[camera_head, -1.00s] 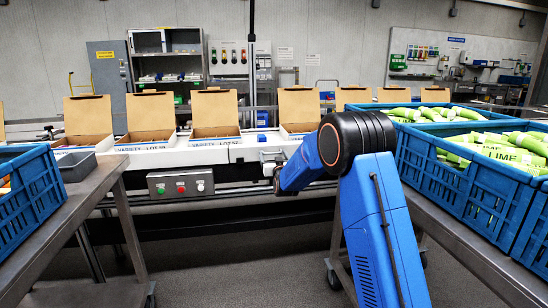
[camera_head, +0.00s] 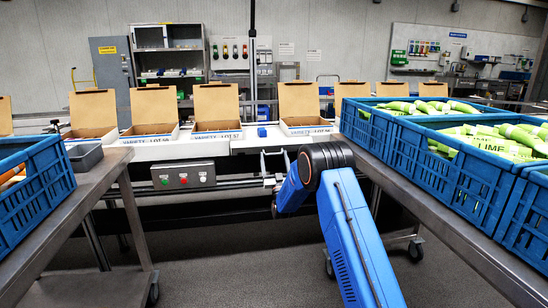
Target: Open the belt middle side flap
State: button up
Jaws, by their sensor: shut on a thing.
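The belt (camera_head: 210,149) runs across the middle as a long white conveyor with open boxes on it. A pale U-shaped metal bracket (camera_head: 264,165) stands out from its front side, just right of the control box. My arm reaches in from the lower right.
A control box (camera_head: 183,177) with coloured buttons hangs left of my gripper. A blue crate (camera_head: 38,200) stands on the left table; blue crates (camera_head: 440,180) of green lollies stand on the right table. A small blue block (camera_head: 262,132) sits on the belt. Floor between tables is clear.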

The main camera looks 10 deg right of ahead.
jog(key=shift+w+f, duration=0.2)
jog(key=shift+f, duration=1)
jog(key=shift+w+f, duration=0.2)
jog(key=shift+f, duration=0.95)
jog(key=o, duration=1.5)
jog(key=shift+w, duration=0.1)
jog(key=v, duration=1.7)
jog(key=shift+s, duration=0.25)
